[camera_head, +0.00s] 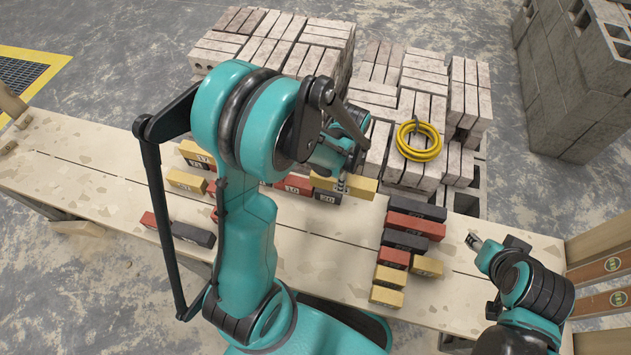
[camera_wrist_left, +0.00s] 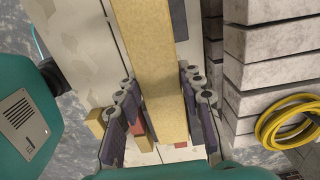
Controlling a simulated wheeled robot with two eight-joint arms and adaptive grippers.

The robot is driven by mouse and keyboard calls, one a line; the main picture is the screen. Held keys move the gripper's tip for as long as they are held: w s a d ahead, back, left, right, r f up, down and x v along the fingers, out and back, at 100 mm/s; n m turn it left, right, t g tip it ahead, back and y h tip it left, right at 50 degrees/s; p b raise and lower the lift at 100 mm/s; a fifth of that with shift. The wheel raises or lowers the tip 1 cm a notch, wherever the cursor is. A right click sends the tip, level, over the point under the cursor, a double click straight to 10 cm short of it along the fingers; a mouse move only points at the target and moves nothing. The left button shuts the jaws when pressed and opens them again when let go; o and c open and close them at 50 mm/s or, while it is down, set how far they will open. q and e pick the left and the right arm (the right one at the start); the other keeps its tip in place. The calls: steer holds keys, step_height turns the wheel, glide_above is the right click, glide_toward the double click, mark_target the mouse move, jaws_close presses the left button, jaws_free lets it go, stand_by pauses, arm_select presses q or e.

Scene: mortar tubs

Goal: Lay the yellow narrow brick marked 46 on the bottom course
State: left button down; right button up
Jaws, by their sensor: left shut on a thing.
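My left gripper (camera_head: 345,178) is shut on a yellow brick (camera_head: 362,187) above the back part of the plank table. In the left wrist view the yellow brick (camera_wrist_left: 155,70) runs lengthwise between the finger pads of the left gripper (camera_wrist_left: 160,115). No number is readable on it. A row of bricks lies below along the plank's back edge, with a red brick marked 10 (camera_head: 292,187) and a dark brick marked 20 (camera_head: 327,197). My left arm hides part of this row. My right gripper (camera_head: 474,241) is over the plank's right end; its jaw opening is unclear.
Yellow bricks (camera_head: 187,181) and dark and red bricks lie at left. At right is a group of dark, red and yellow bricks (camera_head: 413,225). Grey block stacks (camera_head: 400,95) with a yellow hose coil (camera_head: 419,141) stand behind. The plank middle (camera_head: 335,245) is clear.

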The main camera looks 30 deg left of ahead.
arm_select(q)
steer(key=w+a+f+b, duration=0.1)
steer(key=a+f+b, duration=0.4)
steer(key=a+f, duration=0.5)
steer(key=shift+w+a+f, duration=0.15)
steer(key=shift+w+a, duration=0.05)
steer(key=shift+w, duration=0.1)
steer(key=shift+f+b, duration=0.2)
steer(key=shift+b, duration=0.1)
steer(key=c, duration=1)
jaws_free()
steer(key=shift+r, duration=0.1)
